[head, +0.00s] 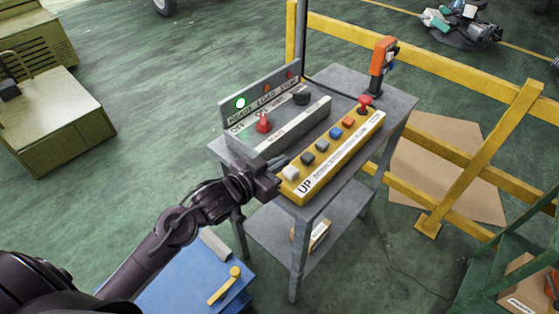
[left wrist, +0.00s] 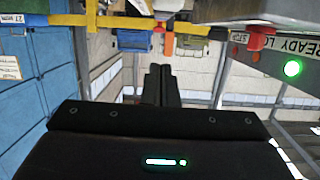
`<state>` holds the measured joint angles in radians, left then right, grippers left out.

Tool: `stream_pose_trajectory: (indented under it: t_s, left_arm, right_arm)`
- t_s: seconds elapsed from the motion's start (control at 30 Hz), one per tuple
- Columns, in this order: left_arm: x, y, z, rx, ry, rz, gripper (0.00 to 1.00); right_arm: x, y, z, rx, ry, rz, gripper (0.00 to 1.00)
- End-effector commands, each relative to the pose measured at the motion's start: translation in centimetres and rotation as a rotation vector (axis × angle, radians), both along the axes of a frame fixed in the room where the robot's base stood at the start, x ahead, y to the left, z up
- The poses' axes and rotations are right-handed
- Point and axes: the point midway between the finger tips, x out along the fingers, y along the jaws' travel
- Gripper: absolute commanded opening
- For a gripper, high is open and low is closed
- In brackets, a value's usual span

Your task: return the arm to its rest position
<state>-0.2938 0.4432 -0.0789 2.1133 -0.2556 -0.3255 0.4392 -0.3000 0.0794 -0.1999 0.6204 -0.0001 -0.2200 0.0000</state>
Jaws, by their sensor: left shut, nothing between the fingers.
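My left arm reaches in from the lower left in the head view. Its dark gripper (head: 268,183) is at the near left side of the grey stand, close to the white-button end of the yellow button box (head: 310,187). I cannot tell whether it touches the box. In the left wrist view the two dark fingers of my left gripper (left wrist: 160,72) are together with nothing between them. My right gripper is in neither view.
The grey stand (head: 318,208) also carries a grey panel (head: 287,130) with a red lever (head: 263,122) and a lit green lamp (head: 240,103). An orange handheld device (head: 381,60) stands behind. A yellow railing (head: 420,62) runs beyond. A blue cabinet (head: 190,285) stands below my arm.

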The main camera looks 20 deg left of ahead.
Motion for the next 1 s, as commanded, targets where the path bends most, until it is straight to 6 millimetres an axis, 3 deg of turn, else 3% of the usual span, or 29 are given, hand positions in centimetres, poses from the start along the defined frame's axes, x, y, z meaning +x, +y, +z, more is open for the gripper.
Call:
stream_pose_trajectory:
  t_s: [0.37, 0.47, 0.7, 1.0]
  left_arm:
    - [-0.9, 0.2, -1.0, 0.035, 0.068, 0.048, 0.00]
    - [-2.7, 0.7, -2.7, 0.095, 0.188, 0.118, 0.00]
    - [-9.6, 2.1, -6.1, 0.233, 0.555, 0.232, 0.00]
    - [-16.8, 2.4, -7.4, 0.296, 0.869, 0.238, 0.00]
  right_arm:
    - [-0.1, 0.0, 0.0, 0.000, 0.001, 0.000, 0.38]
    - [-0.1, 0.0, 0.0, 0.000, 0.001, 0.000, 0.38]
    - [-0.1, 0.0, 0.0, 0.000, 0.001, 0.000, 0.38]
    - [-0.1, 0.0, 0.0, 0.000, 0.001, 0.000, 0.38]
